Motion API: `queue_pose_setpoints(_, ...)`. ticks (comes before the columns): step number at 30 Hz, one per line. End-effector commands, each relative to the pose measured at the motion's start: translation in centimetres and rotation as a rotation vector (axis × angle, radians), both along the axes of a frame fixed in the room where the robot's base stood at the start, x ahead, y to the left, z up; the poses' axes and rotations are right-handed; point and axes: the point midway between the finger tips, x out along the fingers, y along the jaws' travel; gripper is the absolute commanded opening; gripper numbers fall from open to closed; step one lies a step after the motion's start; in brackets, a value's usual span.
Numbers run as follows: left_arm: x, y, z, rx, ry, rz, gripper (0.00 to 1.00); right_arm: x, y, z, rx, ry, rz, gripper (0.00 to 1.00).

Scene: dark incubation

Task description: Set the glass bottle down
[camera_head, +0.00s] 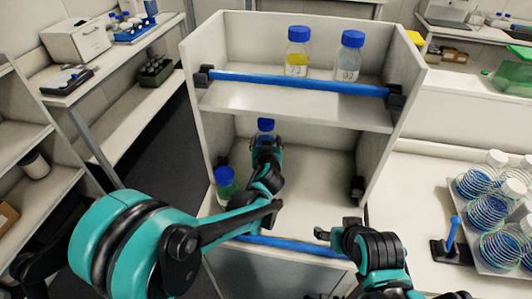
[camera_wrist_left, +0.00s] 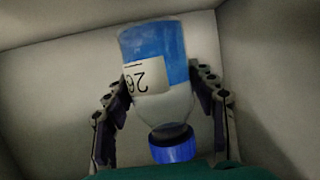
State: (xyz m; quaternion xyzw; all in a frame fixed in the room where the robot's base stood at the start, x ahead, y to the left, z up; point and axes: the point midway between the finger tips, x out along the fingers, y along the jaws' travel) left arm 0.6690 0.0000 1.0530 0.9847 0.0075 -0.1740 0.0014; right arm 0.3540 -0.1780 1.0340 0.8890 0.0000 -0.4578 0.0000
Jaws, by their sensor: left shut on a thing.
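The glass bottle (camera_wrist_left: 160,75) has a blue cap, blue contents and a white label. In the left wrist view it shows upside down between the fingers of my left gripper (camera_wrist_left: 162,100), which is shut on it. In the head view its blue cap (camera_head: 265,125) shows behind my left gripper (camera_head: 265,146), inside the lower compartment of the white shelf unit (camera_head: 300,122). The bottle's body is mostly hidden there, and I cannot tell whether its base touches the shelf. My right gripper (camera_head: 337,230) is empty, its fingers apart, in front of the unit's lower right.
A green bottle (camera_head: 225,185) stands in the lower compartment at the left. A yellow bottle (camera_head: 297,52) and a clear bottle (camera_head: 349,56) stand on the upper shelf behind a blue bar (camera_head: 300,84). Another blue bar (camera_head: 290,246) crosses the lower front.

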Motion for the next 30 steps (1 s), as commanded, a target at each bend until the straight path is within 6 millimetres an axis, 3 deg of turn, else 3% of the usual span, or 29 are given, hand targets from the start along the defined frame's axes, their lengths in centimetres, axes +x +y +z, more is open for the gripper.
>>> queue_pose_setpoints(5,0.4,0.2,-0.9,0.0,-0.001,-0.001,0.05,0.0,0.0,-0.5,0.0,0.0,0.0,0.69)
queue_pose_setpoints(12,0.3,0.2,-4.3,0.001,-0.001,-0.001,0.05,0.0,0.0,-2.0,0.0,0.0,0.0,0.69)
queue_pose_setpoints(23,0.3,0.2,-4.6,0.0,-0.001,-0.001,0.05,0.0,0.0,-2.2,0.0,0.0,0.0,0.69)
queue_pose_setpoints(24,0.3,0.2,-4.6,0.0,0.0,-0.001,0.61,0.0,0.0,-2.2,0.0,0.0,0.0,0.69)
queue_pose_setpoints(26,0.3,0.2,-4.5,0.0,0.0,-0.001,0.77,0.0,0.0,-2.1,0.0,0.0,0.0,0.69)
queue_pose_setpoints(30,0.3,0.2,-4.5,0.0,0.0,-0.001,0.77,0.0,0.0,-2.1,0.0,0.0,0.0,0.69)
